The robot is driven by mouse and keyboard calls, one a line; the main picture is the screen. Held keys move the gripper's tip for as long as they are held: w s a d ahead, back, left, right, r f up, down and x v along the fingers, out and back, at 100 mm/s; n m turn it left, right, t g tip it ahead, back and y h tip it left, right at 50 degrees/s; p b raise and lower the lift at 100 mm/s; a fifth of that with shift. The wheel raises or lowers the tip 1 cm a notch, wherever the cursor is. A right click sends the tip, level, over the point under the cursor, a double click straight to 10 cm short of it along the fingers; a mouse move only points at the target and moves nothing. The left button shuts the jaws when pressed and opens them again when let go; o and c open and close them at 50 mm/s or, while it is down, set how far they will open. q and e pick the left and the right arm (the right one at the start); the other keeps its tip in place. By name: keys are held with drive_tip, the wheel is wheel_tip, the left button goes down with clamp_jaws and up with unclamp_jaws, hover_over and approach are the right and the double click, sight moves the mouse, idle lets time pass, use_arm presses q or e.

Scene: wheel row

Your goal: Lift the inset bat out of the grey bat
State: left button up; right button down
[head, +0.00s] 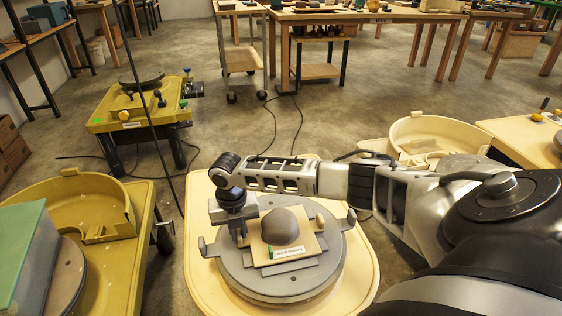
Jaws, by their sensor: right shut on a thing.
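The inset bat (308,246) is a pale tan square with a grey clay lump (281,227) and a small white label with green on it. It is over the middle of the round grey bat (318,273) on the wheel. A darker grey strip shows along its near edge; I cannot tell how far it is clear of its recess. My right gripper (241,238) points down at the inset bat's left edge and is shut on it. The fingertips are small and partly hidden. My left gripper is not in view.
The cream wheel table (362,278) surrounds the grey bat. An olive splash pan (85,208) and a green block (22,252) stand at left. Another yellow wheel (130,118) stands behind. A cream pan (432,128) is at right, beyond my arm. Open floor lies behind.

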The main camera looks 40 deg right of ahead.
drive_tip(key=shift+r+p, duration=0.35)
drive_tip(key=shift+p, duration=0.15)
idle(0.9)
